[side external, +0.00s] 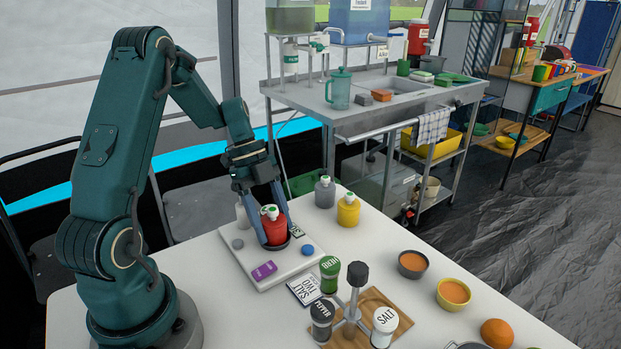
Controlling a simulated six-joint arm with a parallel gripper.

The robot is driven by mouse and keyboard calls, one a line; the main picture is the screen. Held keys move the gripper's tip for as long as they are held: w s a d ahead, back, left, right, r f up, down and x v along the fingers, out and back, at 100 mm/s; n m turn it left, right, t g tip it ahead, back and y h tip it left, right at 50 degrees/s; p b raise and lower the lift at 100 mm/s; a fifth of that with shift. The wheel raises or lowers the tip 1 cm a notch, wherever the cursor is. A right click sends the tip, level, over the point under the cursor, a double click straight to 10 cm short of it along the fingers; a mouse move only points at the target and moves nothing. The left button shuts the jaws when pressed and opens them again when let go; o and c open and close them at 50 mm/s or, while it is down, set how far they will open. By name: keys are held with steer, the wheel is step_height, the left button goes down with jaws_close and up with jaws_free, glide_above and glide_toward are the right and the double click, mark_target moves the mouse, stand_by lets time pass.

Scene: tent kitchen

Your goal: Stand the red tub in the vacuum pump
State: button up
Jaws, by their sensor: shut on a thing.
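The red tub (274,230) has a white top with a green cap and looks upright. My gripper (263,213) points down with its fingers on either side of the tub, shut on it. The tub is at the dark round base (264,246) on a flat white unit (284,267), which seems to be the vacuum pump. The unit carries a grey knob, a blue knob (307,249), a purple label (264,271) and a small green-edged panel. I cannot tell whether the tub's bottom touches the base; the fingers partly cover it.
A yellow bottle (348,211) and a grey bottle (325,193) stand behind, right of the unit. A pale bottle (243,217) is close behind my gripper. A wooden caddy with shakers (385,325) is in front. Bowls (412,264) and an orange (497,333) lie right.

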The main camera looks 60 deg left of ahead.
steer(key=shift+r, duration=0.25)
steer(key=shift+r, duration=0.35)
steer(key=shift+r, duration=0.2)
stand_by(2.5)
steer(key=shift+f, duration=0.8)
stand_by(0.8)
steer(key=o, duration=0.7)
steer(key=v, duration=1.1)
stand_by(0.4)
